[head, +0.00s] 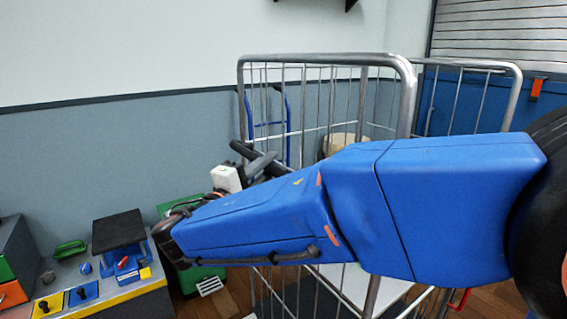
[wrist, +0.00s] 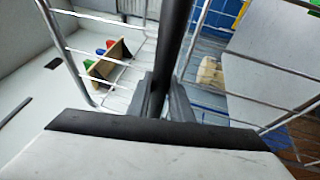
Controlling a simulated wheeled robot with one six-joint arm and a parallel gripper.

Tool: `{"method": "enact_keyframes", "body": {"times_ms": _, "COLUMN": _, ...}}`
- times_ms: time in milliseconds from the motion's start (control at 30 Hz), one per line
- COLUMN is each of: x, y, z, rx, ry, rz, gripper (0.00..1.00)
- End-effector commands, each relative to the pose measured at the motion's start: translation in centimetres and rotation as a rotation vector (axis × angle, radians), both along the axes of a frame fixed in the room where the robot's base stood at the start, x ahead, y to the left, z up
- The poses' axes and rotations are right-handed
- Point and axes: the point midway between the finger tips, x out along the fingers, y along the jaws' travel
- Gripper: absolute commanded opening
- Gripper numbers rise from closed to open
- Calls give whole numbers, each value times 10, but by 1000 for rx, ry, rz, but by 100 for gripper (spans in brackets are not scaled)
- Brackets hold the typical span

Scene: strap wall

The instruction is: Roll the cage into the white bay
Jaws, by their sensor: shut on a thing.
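The cage (head: 405,95) is a tall frame of silver tubes and wire bars, standing upright in the middle and right of the head view. My blue arm crosses in front of it and hides much of its middle. My gripper (head: 262,165) is at the cage's left side, shut on a black bar (head: 236,150). In the wrist view the bar (wrist: 172,40) runs upward between my two dark fingers (wrist: 165,98), with silver cage wires (wrist: 70,50) on both sides. I cannot make out a white bay for certain in either view.
A bench (head: 85,285) with coloured switches stands at the left, next to a green box (head: 182,207). Behind the cage are a blue upright frame (head: 288,120) and a beige round thing (head: 345,140). A grey shutter (head: 500,45) is at the right. Wooden floor shows low down.

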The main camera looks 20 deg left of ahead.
Motion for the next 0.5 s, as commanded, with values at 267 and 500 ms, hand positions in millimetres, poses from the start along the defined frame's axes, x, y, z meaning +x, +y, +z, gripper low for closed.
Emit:
{"method": "enact_keyframes", "body": {"times_ms": 267, "x": -20, "y": 16, "z": -2, "rx": -1, "ry": 1, "rz": 1, "gripper": 0}}
{"method": "enact_keyframes", "body": {"times_ms": 500, "x": -24, "y": 19, "z": -2, "rx": -2, "ry": 2, "rz": 2, "gripper": 0}}
